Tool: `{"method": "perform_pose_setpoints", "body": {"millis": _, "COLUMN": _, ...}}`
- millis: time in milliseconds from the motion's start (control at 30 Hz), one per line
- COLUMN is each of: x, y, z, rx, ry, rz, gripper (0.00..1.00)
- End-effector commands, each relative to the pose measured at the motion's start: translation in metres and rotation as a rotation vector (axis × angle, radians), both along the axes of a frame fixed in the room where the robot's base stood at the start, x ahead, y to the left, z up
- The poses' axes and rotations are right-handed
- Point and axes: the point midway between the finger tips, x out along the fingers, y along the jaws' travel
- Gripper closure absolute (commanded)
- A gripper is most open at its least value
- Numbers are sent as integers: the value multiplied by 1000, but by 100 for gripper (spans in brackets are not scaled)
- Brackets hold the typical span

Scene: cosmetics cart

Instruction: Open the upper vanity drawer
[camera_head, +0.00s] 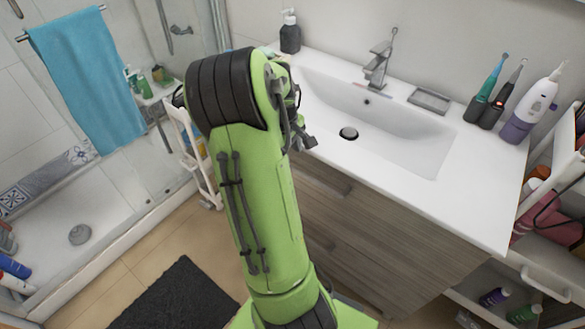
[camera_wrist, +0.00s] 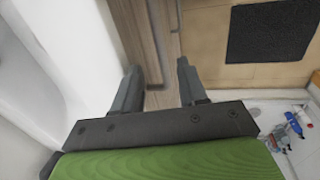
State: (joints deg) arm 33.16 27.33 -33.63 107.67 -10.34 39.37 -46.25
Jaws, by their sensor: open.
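The vanity's wood-grain front (camera_head: 400,235) is below the white countertop in the head view. The upper drawer looks closed, and a handle (camera_head: 330,180) shows on it just right of my arm. In the wrist view my gripper (camera_wrist: 158,78) is open, its two grey fingers apart and pointing along the vanity front (camera_wrist: 142,18). In the head view my arm hides most of the gripper.
The countertop (camera_head: 475,205) with its sink (camera_head: 400,135) overhangs the drawer front. A white shelf cart (camera_head: 545,285) stands at the right. A dark mat (camera_head: 175,295) lies on the floor; it also shows in the wrist view (camera_wrist: 270,30). A white rack (camera_head: 190,145) is left of my arm.

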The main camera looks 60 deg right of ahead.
Motion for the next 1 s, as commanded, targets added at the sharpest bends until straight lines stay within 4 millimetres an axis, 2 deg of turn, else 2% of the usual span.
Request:
{"method": "perform_pose_setpoints", "body": {"millis": 33, "x": -1, "y": -2, "z": -17, "rx": 3, "ry": 2, "rz": -1, "gripper": 58}}
{"method": "perform_pose_setpoints", "body": {"millis": 100, "x": -1, "y": -5, "z": -33, "rx": 2, "ry": 2, "rz": -2, "gripper": 58}}
{"method": "perform_pose_setpoints", "body": {"millis": 233, "x": -1, "y": -10, "z": -55, "rx": 2, "ry": 0, "rz": 1, "gripper": 58}}
{"method": "perform_pose_setpoints", "body": {"millis": 400, "x": -1, "y": -12, "z": -66, "rx": 0, "ry": -2, "rz": 1, "gripper": 58}}
{"method": "perform_pose_setpoints", "body": {"millis": 600, "x": -1, "y": -12, "z": -66, "rx": 0, "ry": -2, "rz": 1, "gripper": 58}}
{"method": "perform_pose_setpoints", "body": {"millis": 667, "x": -1, "y": -12, "z": -65, "rx": 0, "ry": -2, "rz": 1, "gripper": 64}}
{"method": "perform_pose_setpoints", "body": {"millis": 900, "x": -1, "y": -12, "z": -65, "rx": 0, "ry": -2, "rz": 1, "gripper": 100}}
{"method": "perform_pose_setpoints", "body": {"millis": 1000, "x": -1, "y": -12, "z": -65, "rx": 0, "ry": -2, "rz": 1, "gripper": 100}}
